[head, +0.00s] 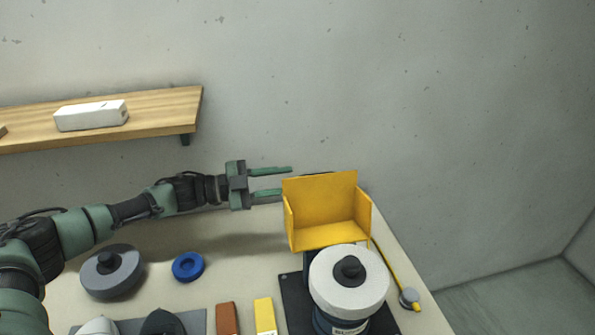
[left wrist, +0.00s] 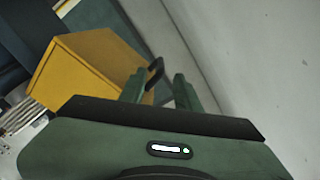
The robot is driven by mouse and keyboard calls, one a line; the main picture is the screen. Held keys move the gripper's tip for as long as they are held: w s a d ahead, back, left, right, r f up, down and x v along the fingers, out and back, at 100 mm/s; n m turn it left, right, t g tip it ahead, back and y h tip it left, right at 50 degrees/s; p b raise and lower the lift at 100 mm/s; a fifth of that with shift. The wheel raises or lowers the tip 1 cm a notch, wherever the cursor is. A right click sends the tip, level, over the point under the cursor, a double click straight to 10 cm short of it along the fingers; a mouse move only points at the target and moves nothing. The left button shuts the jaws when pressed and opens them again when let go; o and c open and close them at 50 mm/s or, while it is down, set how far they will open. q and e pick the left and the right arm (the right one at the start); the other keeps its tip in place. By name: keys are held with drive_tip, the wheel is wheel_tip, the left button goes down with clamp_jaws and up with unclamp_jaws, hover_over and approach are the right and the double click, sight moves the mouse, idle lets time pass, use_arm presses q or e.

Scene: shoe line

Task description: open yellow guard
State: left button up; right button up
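The yellow guard (head: 326,208) stands tipped up behind a machine with a white wheel (head: 349,282), its hollow side facing me. The wheel's top is uncovered. My left gripper (head: 286,181) reaches in from the left, its two green fingers apart, at the guard's upper left edge. In the left wrist view the guard (left wrist: 88,68) is at the left, and a black handle (left wrist: 155,71) on it shows between the spread fingers of the gripper (left wrist: 160,86). I cannot tell whether the fingers touch the handle. My right gripper is not in view.
A grey disc (head: 111,272) and a blue ring (head: 188,266) lie on the table left of the machine. An orange block (head: 228,319) and a yellow block (head: 265,316) lie at the front. A wooden shelf (head: 165,108) with a white box (head: 91,115) hangs on the wall.

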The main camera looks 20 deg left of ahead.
sight(303, 177)
use_arm(q)
drive_tip(key=p+x, duration=0.1)
drive_tip(key=x, duration=0.4)
drive_tip(key=shift+w+d, duration=0.15)
clamp_jaws()
drive_tip(key=shift+r, duration=0.1)
